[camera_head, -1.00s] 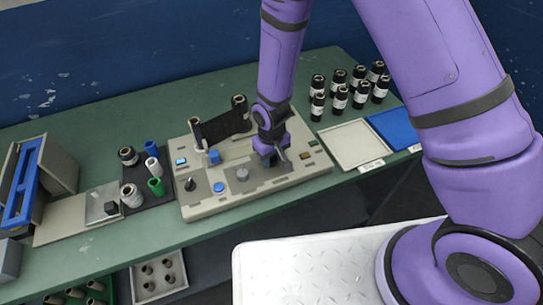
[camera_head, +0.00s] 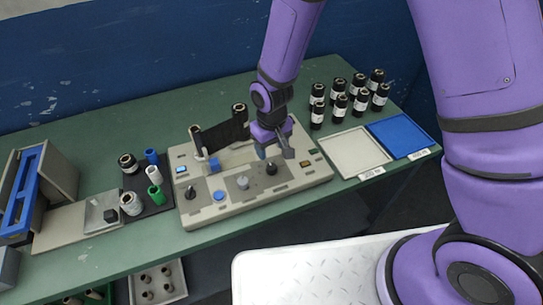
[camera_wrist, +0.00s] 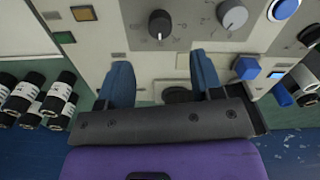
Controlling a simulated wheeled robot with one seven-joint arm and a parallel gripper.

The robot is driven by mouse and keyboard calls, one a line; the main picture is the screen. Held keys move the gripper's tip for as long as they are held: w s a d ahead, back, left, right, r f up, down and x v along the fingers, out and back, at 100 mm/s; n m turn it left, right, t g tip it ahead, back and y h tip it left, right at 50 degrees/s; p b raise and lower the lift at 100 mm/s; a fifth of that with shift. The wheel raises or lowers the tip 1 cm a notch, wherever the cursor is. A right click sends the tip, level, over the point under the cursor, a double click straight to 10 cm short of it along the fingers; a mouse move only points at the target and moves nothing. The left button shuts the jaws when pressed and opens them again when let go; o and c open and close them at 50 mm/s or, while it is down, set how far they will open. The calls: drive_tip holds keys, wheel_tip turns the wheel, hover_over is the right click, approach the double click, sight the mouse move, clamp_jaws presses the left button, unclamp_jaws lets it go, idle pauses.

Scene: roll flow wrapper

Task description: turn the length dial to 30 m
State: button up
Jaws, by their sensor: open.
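The control panel (camera_head: 215,208) on the bench carries a grey dial (camera_head: 242,182) and a black knob (camera_head: 271,168) to its right. In the wrist view the grey dial (camera_wrist: 233,16) has marks around it, and the black knob (camera_wrist: 160,24) is beside it. The labels are too small to read, so I cannot tell which one is the length dial or its setting. My gripper (camera_head: 276,149) is open and empty behind the black knob, touching neither control. In the wrist view its two blue fingers (camera_wrist: 162,66) stand apart, with the knob beyond their tips.
A blue button (camera_head: 219,196) and another black knob (camera_head: 190,192) are on the panel's left. Black film (camera_head: 222,133) stretches between two upright posts behind my gripper. A white tray (camera_head: 345,145), a blue tray (camera_head: 412,123) and several black rolls (camera_head: 339,106) are to the right.

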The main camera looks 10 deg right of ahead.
drive_tip(key=shift+r, duration=1.4)
drive_tip(key=s+d+r+m+t, duration=0.1)
drive_tip(key=d+r, duration=0.5)
drive_tip(key=r, duration=0.5)
drive_tip(key=s+d+r+m+t, duration=0.1)
drive_tip(key=d+r, duration=0.6)
drive_tip(key=r, duration=0.3)
drive_tip(key=s+d+r+m+t, duration=0.1)
drive_tip(key=s+d+r, duration=0.4)
drive_tip(key=s, duration=0.3)
drive_tip(key=s+d+r+m+t, duration=0.2)
drive_tip(key=s+d+r, duration=0.4)
drive_tip(key=s+r, duration=0.2)
drive_tip(key=shift+s+d, duration=0.3)
drive_tip(key=shift+s, duration=0.05)
